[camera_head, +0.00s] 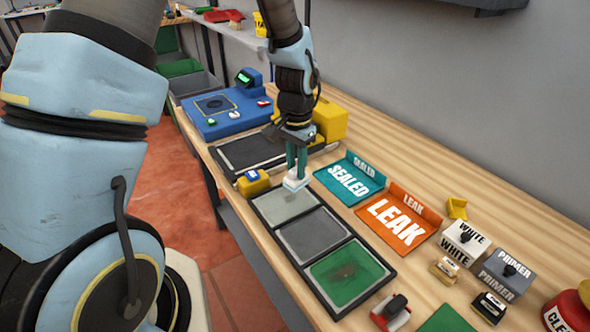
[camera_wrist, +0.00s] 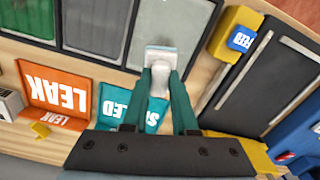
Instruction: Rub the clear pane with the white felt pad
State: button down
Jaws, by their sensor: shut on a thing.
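My gripper (camera_head: 297,166) points down over the workbench, its teal fingers shut on the pale handle of the white felt pad (camera_head: 295,184). In the wrist view the fingers (camera_wrist: 161,92) pinch the handle, and the pad (camera_wrist: 161,55) shows beyond their tips. The pad is at the edge of a pale, see-through-looking pane (camera_head: 284,206), which I take for the clear pane; it also shows in the wrist view (camera_wrist: 172,27). Whether the pad touches it I cannot tell. A grey pane (camera_head: 313,238) and a green pane (camera_head: 347,275) follow in the same dark frame.
A teal SEALED tray (camera_head: 349,181) and an orange LEAK tray (camera_head: 396,224) lie right of the panes. A small yellow-blue block (camera_head: 252,182) and a dark panel (camera_head: 246,152) are close behind. White and grey blocks and a red container (camera_head: 570,312) stand at front right.

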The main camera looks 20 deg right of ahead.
aim_at(296, 168)
jog(key=shift+r+p, duration=1.4)
jog(key=shift+r, duration=0.65)
